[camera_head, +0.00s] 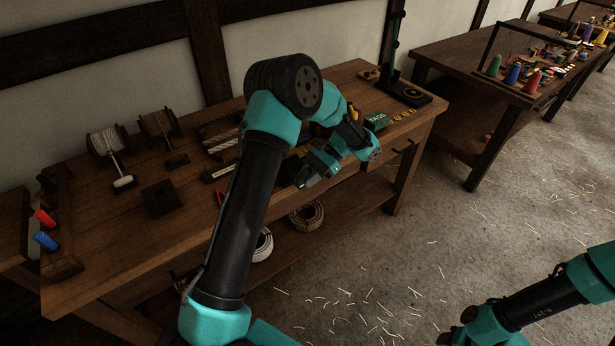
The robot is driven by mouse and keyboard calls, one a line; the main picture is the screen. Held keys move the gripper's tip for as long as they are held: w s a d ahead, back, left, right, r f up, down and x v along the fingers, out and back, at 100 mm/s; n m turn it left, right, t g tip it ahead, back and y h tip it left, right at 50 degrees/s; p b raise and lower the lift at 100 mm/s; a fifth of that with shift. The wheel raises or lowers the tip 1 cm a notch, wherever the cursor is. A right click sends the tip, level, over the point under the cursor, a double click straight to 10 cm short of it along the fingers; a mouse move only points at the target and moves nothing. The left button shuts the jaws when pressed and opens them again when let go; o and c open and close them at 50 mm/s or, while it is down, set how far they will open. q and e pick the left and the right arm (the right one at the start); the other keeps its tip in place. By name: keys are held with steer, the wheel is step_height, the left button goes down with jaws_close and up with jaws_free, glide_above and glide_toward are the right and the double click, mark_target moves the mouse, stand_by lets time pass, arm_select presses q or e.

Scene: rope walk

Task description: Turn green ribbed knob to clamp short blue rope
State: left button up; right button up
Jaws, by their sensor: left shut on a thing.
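My left arm reaches in from the lower left across the workbench (115,255). My left gripper (306,177) is at the bench's front edge, pointing down and left. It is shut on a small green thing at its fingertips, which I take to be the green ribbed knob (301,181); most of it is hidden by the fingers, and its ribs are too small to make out. I cannot make out the short blue rope; my arm covers part of the bench there.
Two spools (104,141) and a dark block (161,198) stand on the bench's left part. A green box (376,122) and a dark stand (408,93) are at its right end. Coiled rope (306,216) lies on the lower shelf. The floor to the right is open, with straw.

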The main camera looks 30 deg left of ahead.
stand_by(0.4)
arm_select(q)
steer(key=o, duration=0.9)
steer(key=shift+w, duration=0.1)
